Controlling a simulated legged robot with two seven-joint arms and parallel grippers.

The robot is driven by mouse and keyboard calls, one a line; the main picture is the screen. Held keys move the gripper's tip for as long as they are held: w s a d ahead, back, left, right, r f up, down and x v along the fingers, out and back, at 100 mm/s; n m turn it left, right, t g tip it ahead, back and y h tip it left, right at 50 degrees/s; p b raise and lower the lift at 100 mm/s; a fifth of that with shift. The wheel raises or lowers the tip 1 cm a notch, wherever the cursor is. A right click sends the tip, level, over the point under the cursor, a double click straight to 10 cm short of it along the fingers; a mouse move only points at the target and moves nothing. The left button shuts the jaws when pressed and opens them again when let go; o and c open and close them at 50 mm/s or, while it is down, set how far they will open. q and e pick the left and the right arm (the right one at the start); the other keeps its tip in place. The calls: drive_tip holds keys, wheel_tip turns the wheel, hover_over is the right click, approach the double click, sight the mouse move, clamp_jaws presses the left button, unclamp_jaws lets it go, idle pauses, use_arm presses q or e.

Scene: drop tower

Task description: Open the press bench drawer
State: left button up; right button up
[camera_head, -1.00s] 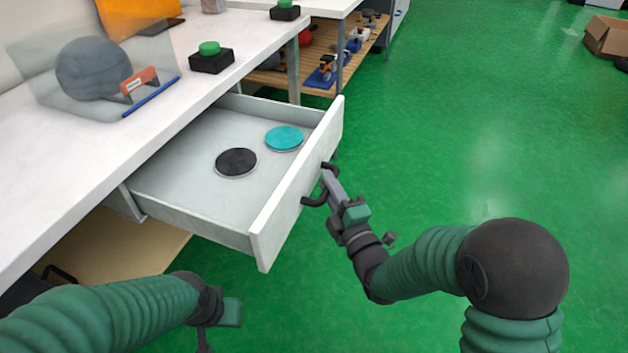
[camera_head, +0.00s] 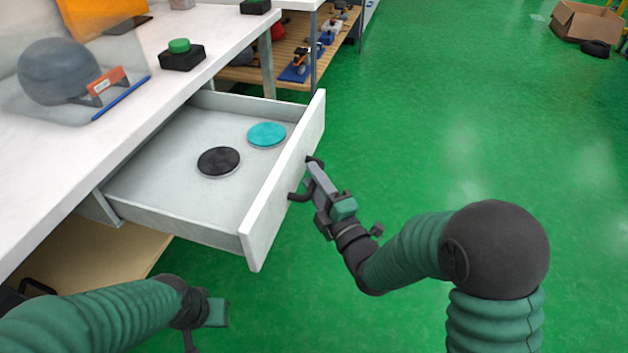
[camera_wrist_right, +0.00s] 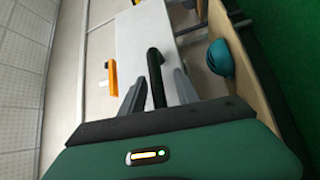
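The press bench drawer (camera_head: 262,232) is light grey and stands pulled well out from under the white bench top. A black disc (camera_head: 218,161) and a teal disc (camera_head: 266,134) lie on its floor. Its black handle (camera_head: 299,196) is on the drawer front. My right gripper (camera_head: 313,176) is at the handle. In the right wrist view the handle (camera_wrist_right: 155,72) passes between the two fingers (camera_wrist_right: 159,85), which stand apart with gaps beside it. My left gripper (camera_head: 203,325) hangs low at the bottom left, away from the drawer, its fingers mostly out of view.
The bench top (camera_head: 140,120) carries a black box with a green button (camera_head: 181,54) and a grey ball (camera_head: 58,72) behind a clear guard. A wooden shelf (camera_head: 265,75) with tools stands behind. Green floor (camera_head: 450,130) is clear to the right; a cardboard box (camera_head: 585,22) lies far off.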

drive_tip(key=p+v, duration=1.4)
drive_tip(key=v, duration=0.3)
drive_tip(key=shift+w+f, duration=0.1)
